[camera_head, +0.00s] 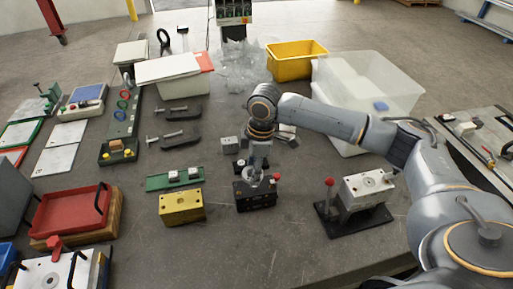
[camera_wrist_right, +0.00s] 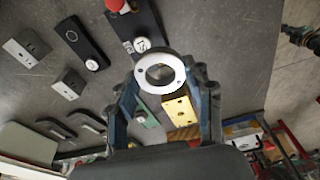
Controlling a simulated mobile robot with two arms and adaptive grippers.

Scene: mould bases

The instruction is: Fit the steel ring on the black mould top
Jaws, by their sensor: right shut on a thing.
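The steel ring (camera_wrist_right: 160,72) is a flat, pale ring with small holes in its face. In the right wrist view it sits between the fingertips of my right gripper (camera_wrist_right: 162,80), which is shut on it. In the head view my right gripper (camera_head: 255,173) points down just above the black mould (camera_head: 256,198), a dark block with a red knob. The gripper partly hides the mould top there. In the wrist view the black mould (camera_wrist_right: 128,27) shows beyond the ring, with a round pale mark on it. I cannot tell whether ring and mould touch. My left gripper is not in view.
A yellow block (camera_head: 181,207) stands left of the black mould, with a green tray (camera_head: 157,183) behind it. A grey block on a black base (camera_head: 352,222) with a red knob stands to the right. Clear bins (camera_head: 385,80) are behind.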

